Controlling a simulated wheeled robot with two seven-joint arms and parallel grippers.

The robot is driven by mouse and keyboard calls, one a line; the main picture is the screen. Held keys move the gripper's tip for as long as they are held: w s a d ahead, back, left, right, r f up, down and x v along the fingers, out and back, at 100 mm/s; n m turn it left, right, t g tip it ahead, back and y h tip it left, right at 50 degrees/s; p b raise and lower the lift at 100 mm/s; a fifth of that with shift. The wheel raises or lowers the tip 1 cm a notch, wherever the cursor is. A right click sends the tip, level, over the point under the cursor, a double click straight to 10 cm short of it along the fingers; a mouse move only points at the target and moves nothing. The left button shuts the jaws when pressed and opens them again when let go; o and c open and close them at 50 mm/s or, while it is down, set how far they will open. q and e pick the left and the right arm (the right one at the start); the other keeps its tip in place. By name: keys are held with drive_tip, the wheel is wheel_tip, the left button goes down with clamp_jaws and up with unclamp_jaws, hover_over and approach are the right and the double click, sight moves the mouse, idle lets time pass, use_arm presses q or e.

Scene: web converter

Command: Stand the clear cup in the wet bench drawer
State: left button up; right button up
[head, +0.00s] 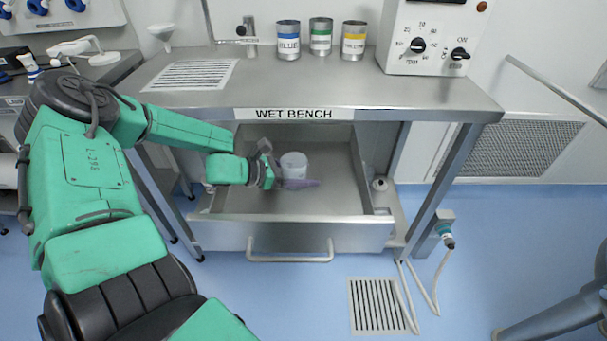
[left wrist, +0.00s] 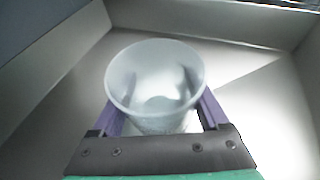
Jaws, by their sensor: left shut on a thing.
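The clear cup (head: 293,166) is upright inside the open wet bench drawer (head: 350,230). My left gripper (head: 284,181) reaches into the drawer from the left, its purple fingers shut on the cup. In the left wrist view the cup (left wrist: 155,85) stands between the two fingers (left wrist: 160,118), its open rim facing up, with the drawer floor (left wrist: 255,105) around it. The cup is low in the drawer; I cannot tell whether its base touches the floor. My right gripper is not in view.
The wet bench top (head: 330,95) overhangs the drawer's back. The drawer floor right of the cup is clear. A hose (head: 437,290) hangs at the right leg.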

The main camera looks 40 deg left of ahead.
sight(282, 172)
use_arm(q)
drive_tip(key=o, duration=1.5)
drive_tip(key=shift+f, duration=0.15)
drive_tip(key=shift+r+p, duration=0.3)
drive_tip(key=shift+s+a+r+p, duration=0.15)
drive_tip(key=shift+s+r+p, duration=0.05)
drive_tip(key=shift+s+p, duration=0.1)
drive_tip(key=p+v, duration=0.4)
drive_tip(key=v, duration=0.6)
drive_tip(key=shift+s+a, duration=0.1)
drive_tip(key=shift+s+a+r, duration=0.15)
drive_tip(key=shift+s+a, duration=0.1)
drive_tip(key=shift+s, duration=0.15)
